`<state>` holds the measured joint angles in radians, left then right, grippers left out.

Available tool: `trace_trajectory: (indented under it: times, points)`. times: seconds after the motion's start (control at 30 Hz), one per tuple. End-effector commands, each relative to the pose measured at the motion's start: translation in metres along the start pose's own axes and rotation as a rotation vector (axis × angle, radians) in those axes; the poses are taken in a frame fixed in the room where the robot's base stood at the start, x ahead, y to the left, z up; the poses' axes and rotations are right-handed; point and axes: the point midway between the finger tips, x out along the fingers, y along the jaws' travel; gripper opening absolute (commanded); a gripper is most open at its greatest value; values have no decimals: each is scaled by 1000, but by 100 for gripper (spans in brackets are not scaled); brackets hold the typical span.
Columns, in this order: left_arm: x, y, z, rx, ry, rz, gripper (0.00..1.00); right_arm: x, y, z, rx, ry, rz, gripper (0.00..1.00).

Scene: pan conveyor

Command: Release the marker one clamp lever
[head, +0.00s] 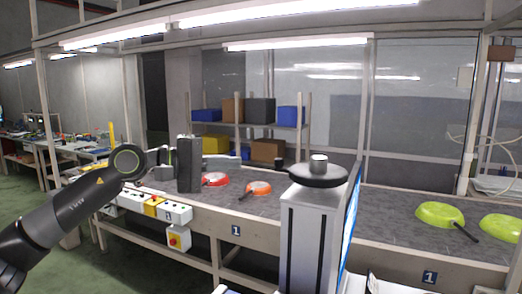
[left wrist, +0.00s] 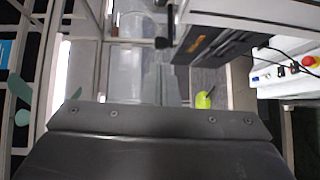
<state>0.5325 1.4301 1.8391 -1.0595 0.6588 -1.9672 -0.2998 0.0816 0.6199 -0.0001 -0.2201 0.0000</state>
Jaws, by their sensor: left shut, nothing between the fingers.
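My left gripper (head: 233,162) reaches in from the left over the conveyor's far-left part. Its light grey fingers are together and empty; they also show in the left wrist view (left wrist: 161,88). I cannot clearly make out a clamp lever. A small dark knob on a stem (left wrist: 163,42) shows beyond the fingertips in the left wrist view, but I cannot tell whether it is the lever. My right gripper is out of view.
The grey conveyor (head: 385,205) carries a red pan (head: 215,179), an orange pan (head: 259,188) and green pans (head: 440,213). A control panel with a red stop button (head: 173,240) is at the front left. Shelved bins (head: 260,110) stand behind.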

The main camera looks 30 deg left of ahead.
Motion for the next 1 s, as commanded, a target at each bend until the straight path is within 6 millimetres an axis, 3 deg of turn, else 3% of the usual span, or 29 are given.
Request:
trace_trajectory:
  times: [0.1, 0.6, 1.0]
  points:
    - [10, 6, 2, -1, -3, 4, 0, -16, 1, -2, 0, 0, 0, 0]
    - [56, 5, 1, -3, -1, 4, 0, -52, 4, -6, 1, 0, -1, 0]
    - [74, 1, 0, 0, 2, 0, 0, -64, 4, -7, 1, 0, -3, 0]
